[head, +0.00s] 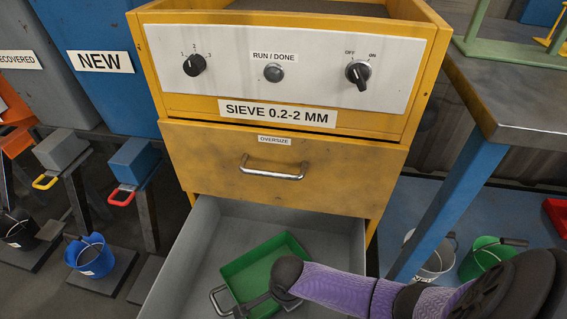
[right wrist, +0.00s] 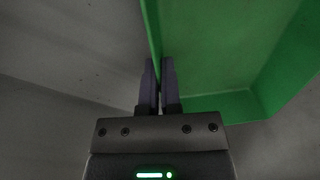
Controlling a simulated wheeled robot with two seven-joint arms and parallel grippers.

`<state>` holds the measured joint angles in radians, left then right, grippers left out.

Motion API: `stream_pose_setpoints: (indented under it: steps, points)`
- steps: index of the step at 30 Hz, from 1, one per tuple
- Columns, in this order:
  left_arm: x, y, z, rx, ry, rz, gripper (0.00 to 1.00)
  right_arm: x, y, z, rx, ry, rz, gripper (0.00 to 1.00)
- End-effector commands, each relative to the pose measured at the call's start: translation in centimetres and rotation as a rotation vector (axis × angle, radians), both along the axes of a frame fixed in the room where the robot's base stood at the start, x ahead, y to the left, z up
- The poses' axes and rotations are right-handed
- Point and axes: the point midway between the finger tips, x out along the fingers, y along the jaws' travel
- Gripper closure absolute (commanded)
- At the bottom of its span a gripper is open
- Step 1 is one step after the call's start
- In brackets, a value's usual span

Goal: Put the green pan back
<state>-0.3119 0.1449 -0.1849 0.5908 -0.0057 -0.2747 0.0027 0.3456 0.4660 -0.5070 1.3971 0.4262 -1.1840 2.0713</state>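The green pan (head: 265,268) is a rectangular tray lying inside the open grey drawer (head: 205,225) at the bottom of the sieve cabinet. In the right wrist view the pan (right wrist: 215,45) fills the upper right. My right gripper (right wrist: 159,66) has its two dark fingers close together, one on each side of the pan's thin wall, and appears shut on it. In the head view my right gripper (head: 243,309) is over the pan's near side, and my purple arm hides its near right corner. My left gripper is not in view.
Above the drawer are the closed OVERSIZE drawer (head: 236,168) and a control panel (head: 300,68) with knobs. A steel table (head: 520,95) with a blue leg stands at right. White (head: 432,258) and green (head: 484,256) buckets stand below it. A blue bucket (head: 90,257) stands left.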

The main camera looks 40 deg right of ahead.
Motion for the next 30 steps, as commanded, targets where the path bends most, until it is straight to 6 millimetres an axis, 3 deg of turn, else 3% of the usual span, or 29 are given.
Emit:
stream_pose_setpoints:
  steps: [2,3,7,16,24,30]
  points:
    - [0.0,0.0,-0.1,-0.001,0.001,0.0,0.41,0.0,0.0,-0.3,0.001,0.001,0.0,1.0]
    - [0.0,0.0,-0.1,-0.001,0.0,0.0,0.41,0.0,0.0,-0.2,0.0,0.001,0.0,0.87]
    - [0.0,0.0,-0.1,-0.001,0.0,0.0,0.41,0.0,0.0,-0.2,0.0,0.001,0.0,0.61]
    - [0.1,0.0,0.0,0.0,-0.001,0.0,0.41,0.0,0.0,0.1,-0.001,-0.001,0.001,0.61]
    - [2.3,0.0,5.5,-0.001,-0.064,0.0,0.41,-0.3,0.1,8.1,0.002,-0.01,0.0,0.61]
    - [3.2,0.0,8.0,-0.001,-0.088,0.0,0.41,-0.7,0.1,11.8,0.0,-0.004,0.001,0.61]
